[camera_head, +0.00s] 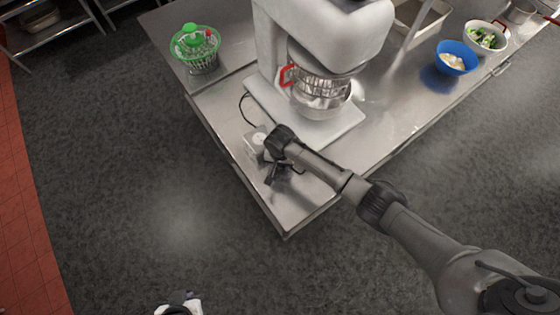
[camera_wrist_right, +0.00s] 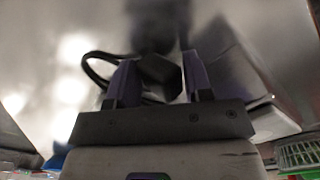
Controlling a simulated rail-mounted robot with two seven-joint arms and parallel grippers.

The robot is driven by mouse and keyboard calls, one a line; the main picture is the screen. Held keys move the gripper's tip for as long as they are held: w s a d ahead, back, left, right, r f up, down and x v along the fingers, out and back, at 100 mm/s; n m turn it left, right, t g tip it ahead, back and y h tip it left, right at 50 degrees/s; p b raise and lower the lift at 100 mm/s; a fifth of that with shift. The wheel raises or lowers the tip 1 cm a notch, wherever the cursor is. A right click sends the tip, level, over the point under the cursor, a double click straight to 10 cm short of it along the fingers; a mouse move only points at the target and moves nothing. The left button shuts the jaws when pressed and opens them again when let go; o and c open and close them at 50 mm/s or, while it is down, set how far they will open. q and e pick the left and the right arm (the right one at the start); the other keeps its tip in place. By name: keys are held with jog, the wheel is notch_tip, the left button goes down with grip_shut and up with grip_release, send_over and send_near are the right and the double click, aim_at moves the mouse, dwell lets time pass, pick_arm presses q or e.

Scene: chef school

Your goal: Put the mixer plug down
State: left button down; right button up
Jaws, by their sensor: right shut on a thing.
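The large white stand mixer (camera_head: 335,35) stands on the steel table. My right gripper (camera_head: 273,178) is low over the table's left end, beside a small grey box (camera_head: 256,147). In the right wrist view my right gripper (camera_wrist_right: 160,82) is shut on the black mixer plug (camera_wrist_right: 158,74), which sits between its two purple fingers. A dark cable (camera_wrist_right: 92,70) loops out to the left of the plug. In the head view the plug is too small to make out at the gripper. Part of my left gripper (camera_head: 182,305) shows at the bottom edge, mostly cut off.
A green-lidded basket (camera_head: 195,48) stands at the table's far left corner. A blue bowl (camera_head: 456,57) and a white bowl with greens (camera_head: 487,37) are at the right. The mixer's steel bowl (camera_head: 322,103) is near my right arm. Bare table (camera_head: 300,200) lies by the front corner.

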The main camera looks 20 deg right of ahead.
jog(key=shift+f, duration=0.35)
jog(key=o, duration=1.2)
notch_tip(320, 180, up, 12)
jog(key=shift+f+p, duration=0.25)
jog(key=shift+p, duration=0.2)
jog(key=shift+r, duration=0.9)
